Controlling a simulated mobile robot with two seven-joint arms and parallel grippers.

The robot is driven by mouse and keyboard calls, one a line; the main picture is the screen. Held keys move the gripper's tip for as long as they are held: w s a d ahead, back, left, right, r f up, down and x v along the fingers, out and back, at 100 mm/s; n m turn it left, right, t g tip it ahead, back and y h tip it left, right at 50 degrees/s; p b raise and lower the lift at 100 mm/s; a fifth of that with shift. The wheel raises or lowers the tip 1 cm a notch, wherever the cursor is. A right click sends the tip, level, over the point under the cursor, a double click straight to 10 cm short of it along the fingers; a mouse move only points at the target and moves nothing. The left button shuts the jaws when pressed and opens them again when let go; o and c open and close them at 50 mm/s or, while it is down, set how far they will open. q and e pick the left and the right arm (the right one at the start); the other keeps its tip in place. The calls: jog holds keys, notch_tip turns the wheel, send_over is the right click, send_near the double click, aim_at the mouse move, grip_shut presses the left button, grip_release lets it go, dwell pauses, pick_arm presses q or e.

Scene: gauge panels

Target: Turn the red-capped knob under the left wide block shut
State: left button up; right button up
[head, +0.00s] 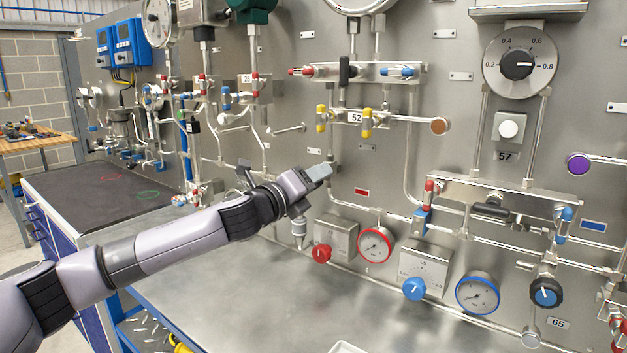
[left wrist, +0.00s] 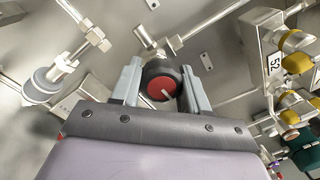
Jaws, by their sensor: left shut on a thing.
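The red-capped knob (left wrist: 161,88) shows in the left wrist view as a dark round knob with a red face and a pale line on it. My left gripper (left wrist: 162,76) has one finger on each side of the knob and is shut on it. In the head view my left gripper (head: 319,172) is at the panel, below and left of the left wide block (head: 365,73). The knob itself is hidden there behind the gripper. My right gripper is not in view.
A yellow-handled valve pair with tag 52 (head: 355,117) is just above right of my gripper. A red knob (head: 322,253) and red-rimmed gauge (head: 375,245) sit below it. Pipes run close around. The steel bench top (head: 260,310) is mostly clear.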

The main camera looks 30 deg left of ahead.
pick_arm(q)
jog(key=shift+f, duration=0.2)
dwell(0.4)
jog(key=o, duration=1)
jog(key=shift+o, duration=0.2)
jog(key=shift+r, duration=0.1)
jog(key=shift+s, duration=0.1)
jog(key=s+a+b, duration=0.1)
jog(key=s, duration=0.6)
jog(key=shift+f+b, duration=0.25)
jog(key=shift+b, duration=0.1)
jog(key=shift+a, duration=0.1)
